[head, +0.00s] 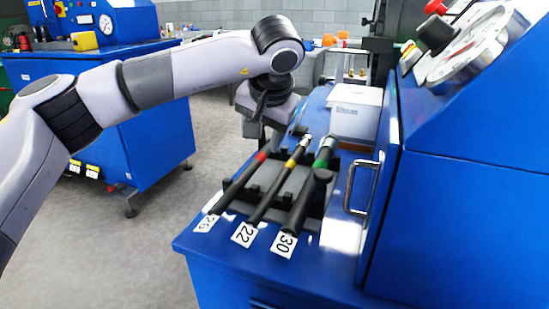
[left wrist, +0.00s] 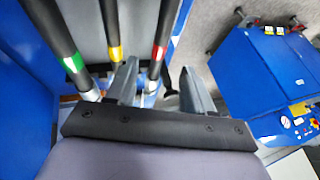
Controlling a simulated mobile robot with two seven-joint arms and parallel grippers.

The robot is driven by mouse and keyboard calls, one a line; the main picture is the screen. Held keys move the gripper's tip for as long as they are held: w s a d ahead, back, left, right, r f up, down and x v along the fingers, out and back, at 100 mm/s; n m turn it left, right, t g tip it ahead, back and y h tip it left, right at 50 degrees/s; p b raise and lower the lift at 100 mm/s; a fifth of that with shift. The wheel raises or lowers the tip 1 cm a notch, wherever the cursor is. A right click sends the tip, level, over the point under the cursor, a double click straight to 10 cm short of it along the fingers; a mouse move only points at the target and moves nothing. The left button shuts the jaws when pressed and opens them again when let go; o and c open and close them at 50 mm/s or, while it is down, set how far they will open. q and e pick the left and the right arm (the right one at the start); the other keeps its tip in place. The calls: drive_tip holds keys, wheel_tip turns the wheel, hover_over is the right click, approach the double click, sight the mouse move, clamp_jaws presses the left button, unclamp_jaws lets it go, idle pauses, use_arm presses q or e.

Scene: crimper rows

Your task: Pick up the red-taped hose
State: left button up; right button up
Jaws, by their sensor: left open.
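The red-taped hose (head: 238,181) is a black hose with a red band and a metal end. It lies leftmost of three in a dark rack (head: 268,174) on the blue bench, by a label reading 26. My left gripper (head: 256,127) is above its far, metal-ended part, pointing down. In the left wrist view the gripper (left wrist: 158,66) is open, and the red-taped hose (left wrist: 164,25) appears between its two fingers. I cannot tell the exact height gap. My right gripper is not in view.
A yellow-taped hose (head: 275,187) and a green-taped hose (head: 306,194) lie parallel to the right. A white bin (head: 355,113) stands behind them. A blue machine with a metal handle (head: 361,188) rises at the right. Another blue machine (head: 110,120) stands behind my left arm.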

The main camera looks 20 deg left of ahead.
sight(257, 159)
use_arm(q)
drive_tip(key=x, duration=0.6)
drive_tip(key=shift+s+a+f, duration=0.15)
drive_tip(key=shift+s+f, duration=0.05)
drive_tip(key=shift+f, duration=0.25)
drive_tip(key=shift+w+a+f+b, duration=0.2)
drive_tip(key=shift+f+b, duration=0.1)
drive_tip(key=shift+f, duration=0.1)
drive_tip(key=shift+r, duration=0.1)
clamp_jaws()
